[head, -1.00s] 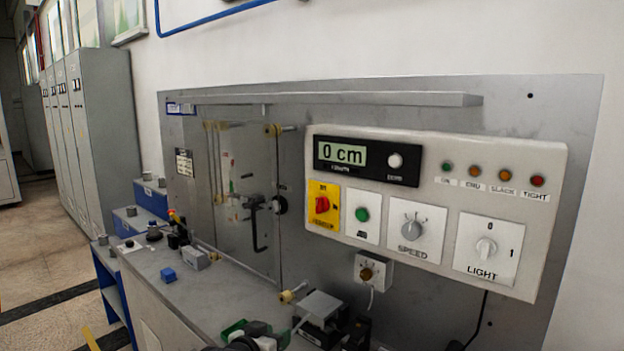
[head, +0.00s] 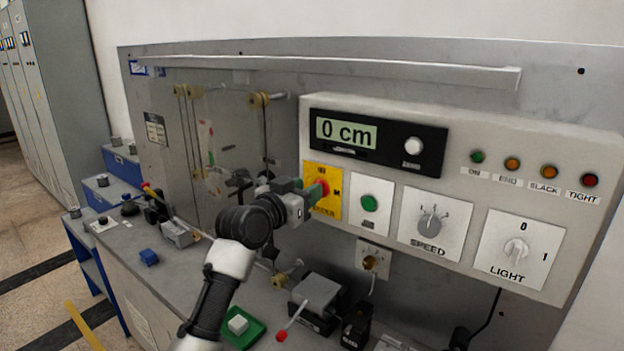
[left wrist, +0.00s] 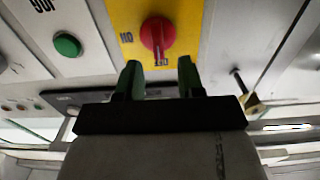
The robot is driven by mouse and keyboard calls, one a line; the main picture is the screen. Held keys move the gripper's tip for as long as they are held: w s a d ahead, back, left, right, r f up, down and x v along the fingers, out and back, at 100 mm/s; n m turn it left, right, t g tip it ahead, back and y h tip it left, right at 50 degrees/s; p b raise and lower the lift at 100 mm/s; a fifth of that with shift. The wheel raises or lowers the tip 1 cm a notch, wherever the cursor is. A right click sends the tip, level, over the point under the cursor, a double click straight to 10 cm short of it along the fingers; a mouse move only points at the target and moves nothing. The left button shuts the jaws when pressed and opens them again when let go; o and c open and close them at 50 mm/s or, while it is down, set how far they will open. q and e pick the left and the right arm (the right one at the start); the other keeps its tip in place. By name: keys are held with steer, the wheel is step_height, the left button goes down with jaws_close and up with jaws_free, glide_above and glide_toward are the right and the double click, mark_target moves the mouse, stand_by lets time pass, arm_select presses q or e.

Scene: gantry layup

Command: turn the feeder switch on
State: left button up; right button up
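The feeder switch is a red rotary knob (left wrist: 158,36) on a yellow plate (head: 336,205) at the left end of the control panel. In the head view my left gripper (head: 312,188) is in front of the plate and hides much of the knob. In the left wrist view its two green fingertips (left wrist: 160,75) stand apart with nothing between them, just short of the knob. The knob's handle runs toward the gap between the fingers. Whether the fingers touch the knob cannot be told. My right gripper is not in view.
Right of the switch are a green button (head: 370,203), the speed dial (head: 430,224) and the light knob (head: 515,250). The display (head: 346,133) above reads 0 cm. A small box with a knob (head: 373,261) hangs below. A green tray (head: 252,335) stands on the bench.

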arm_select(q)
steer(key=x, duration=0.2)
steer(key=shift+w+d+p, duration=0.2)
steer(key=shift+w+p, duration=0.05)
steer(key=shift+p, duration=0.05)
jaws_close()
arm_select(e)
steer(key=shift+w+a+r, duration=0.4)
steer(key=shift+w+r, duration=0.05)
